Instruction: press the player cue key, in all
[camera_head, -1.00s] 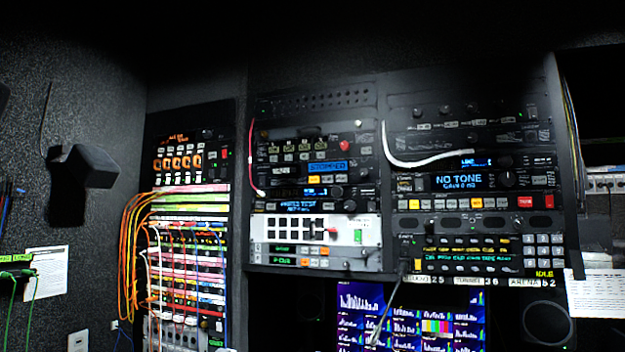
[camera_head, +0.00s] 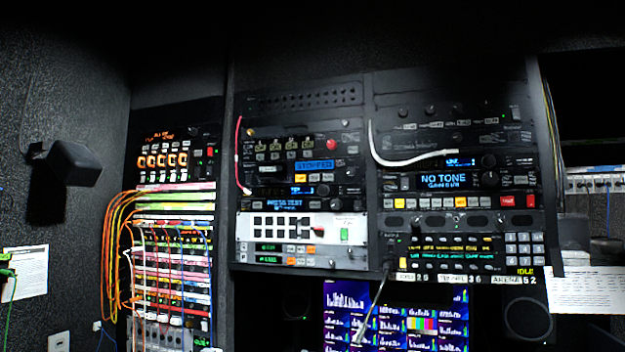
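A rack unit that looks like the player (camera_head: 300,160) sits in the upper middle of the centre rack. Its blue display (camera_head: 316,166) appears to read STOPPED. Below the display is a short row of small keys, one of them lit yellow-orange (camera_head: 301,178). A round red button (camera_head: 331,144) is at the unit's upper right. The key labels are too small to read, so I cannot tell which one is the cue key. My gripper is not in view.
A patch bay (camera_head: 175,235) with looping orange, yellow and white cables is at left. A white panel with black keys (camera_head: 300,229) lies below the player. A white cable (camera_head: 405,160) hangs over the right rack, which shows NO TONE (camera_head: 436,181). Monitors (camera_head: 395,318) stand below.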

